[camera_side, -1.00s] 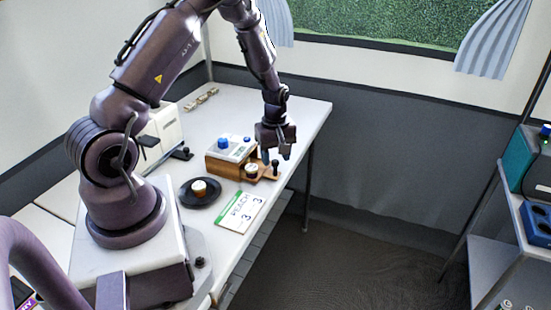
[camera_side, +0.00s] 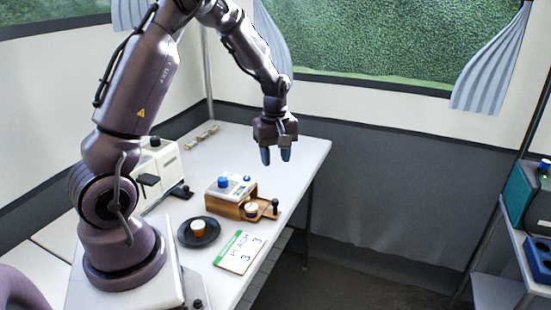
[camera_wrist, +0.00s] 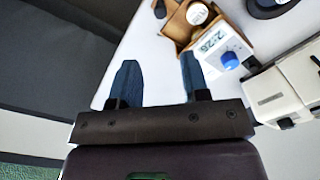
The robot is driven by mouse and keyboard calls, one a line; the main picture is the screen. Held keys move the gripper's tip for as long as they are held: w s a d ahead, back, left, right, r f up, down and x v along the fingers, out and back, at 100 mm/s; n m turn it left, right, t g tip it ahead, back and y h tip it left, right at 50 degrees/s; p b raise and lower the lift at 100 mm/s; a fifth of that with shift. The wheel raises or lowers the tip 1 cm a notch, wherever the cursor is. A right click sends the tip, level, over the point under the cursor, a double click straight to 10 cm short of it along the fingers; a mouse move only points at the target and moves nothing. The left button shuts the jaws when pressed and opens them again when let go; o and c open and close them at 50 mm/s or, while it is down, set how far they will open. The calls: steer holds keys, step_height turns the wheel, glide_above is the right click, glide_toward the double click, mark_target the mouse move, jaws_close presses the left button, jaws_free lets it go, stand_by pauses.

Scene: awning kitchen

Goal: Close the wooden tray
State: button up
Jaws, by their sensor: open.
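The wooden tray (camera_side: 266,211) is pulled out from the right side of a small wooden box (camera_side: 224,206) on the white table. It has a black knob (camera_side: 275,203) at its outer end and holds a small white-topped cup (camera_side: 251,209). A scale-like device with a blue knob (camera_side: 223,182) sits on the box. In the wrist view the tray (camera_wrist: 183,25) is at the top, with the cup (camera_wrist: 197,14) in it. My gripper (camera_side: 276,156) is open and empty, fingers pointing down, in the air above and behind the tray, apart from it.
A white machine (camera_side: 160,165) stands behind left. The table's right end is clear.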

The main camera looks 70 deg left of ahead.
steer(key=shift+m, duration=0.6)
steer(key=d, duration=0.1)
steer(key=w+d, duration=0.1)
steer(key=d+f, duration=0.1)
steer(key=shift+w+d+f, duration=0.1)
steer(key=shift+w+d, duration=0.15)
steer(key=shift+w, duration=0.05)
jaws_close()
steer(key=w+d+f+m+g+y, duration=0.1)
steer(key=d+f+m+g+y, duration=0.15)
steer(key=d+m, duration=0.35)
steer(key=w+d+f+m+g+y, duration=0.1)
steer(key=d+f+m+y, duration=0.25)
steer(key=d+m, duration=0.25)
steer(key=m+y, duration=0.1)
steer(key=y, duration=0.1)
glide_toward(277, 205)
steer(key=d+f+x, duration=0.1)
steer(key=x, duration=0.5)
steer(key=shift+s+a+r+t, duration=0.15)
steer(key=shift+a+t, duration=0.2)
steer(key=shift+a, duration=0.3)
steer(key=shift+s+a, duration=1.9)
